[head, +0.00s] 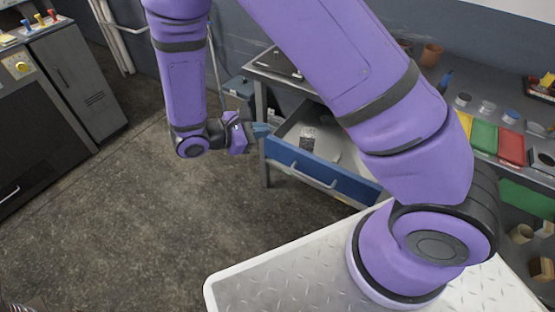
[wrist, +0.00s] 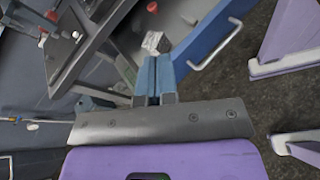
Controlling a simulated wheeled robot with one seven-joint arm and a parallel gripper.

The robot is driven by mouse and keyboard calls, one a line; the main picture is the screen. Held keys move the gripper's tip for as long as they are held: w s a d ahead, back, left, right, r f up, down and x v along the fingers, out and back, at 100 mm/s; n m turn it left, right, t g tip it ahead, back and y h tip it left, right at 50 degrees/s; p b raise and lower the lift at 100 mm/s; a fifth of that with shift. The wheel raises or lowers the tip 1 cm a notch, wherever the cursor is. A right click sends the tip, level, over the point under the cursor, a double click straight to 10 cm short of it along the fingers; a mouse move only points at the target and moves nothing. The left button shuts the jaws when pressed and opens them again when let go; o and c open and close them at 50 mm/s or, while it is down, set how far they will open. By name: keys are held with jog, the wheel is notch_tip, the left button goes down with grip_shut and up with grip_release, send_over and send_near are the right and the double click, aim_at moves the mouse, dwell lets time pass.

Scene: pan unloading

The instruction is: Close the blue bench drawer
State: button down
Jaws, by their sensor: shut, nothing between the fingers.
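The blue bench drawer (head: 325,178) is pulled out from under the metal workbench and stands open. Its blue front carries a silver bar handle (head: 313,178), and a small whitish item lies inside. My gripper (head: 262,130) is at the drawer's left end, near the left corner of the blue front. In the wrist view the blue fingers of my gripper (wrist: 154,80) are together with nothing between them. The drawer front (wrist: 208,35) and its handle (wrist: 217,52) show beyond the fingertips to the right. I cannot tell whether the fingertips touch the drawer. My arm hides the drawer's right part.
The workbench top (head: 285,68) is above the drawer. Yellow, green and red bins (head: 484,136) sit on the bench at right. A blue-grey box (head: 238,88) is on the floor behind my gripper. A dark grey cabinet (head: 75,75) stands at left. The floor before the drawer is clear.

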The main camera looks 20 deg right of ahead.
jog(key=s+a+f+n+t+h, duration=0.1)
jog(key=a+f+n+t, duration=0.35)
jog(key=f, duration=0.55)
jog(key=n+t, duration=0.5)
send_near(282, 155)
jog(key=shift+g, duration=0.25)
jog(key=x, duration=0.7)
jog(key=shift+w+d+r, duration=0.1)
jog(key=shift+w, duration=0.2)
jog(key=shift+d, duration=0.1)
jog(key=x, duration=2.6)
jog(key=shift+w+f, duration=0.2)
jog(key=shift+f, duration=0.2)
jog(key=shift+w+d+r, duration=0.1)
jog(key=shift+w+d, duration=0.05)
jog(key=shift+d, duration=0.1)
jog(key=shift+w+d+r, duration=0.1)
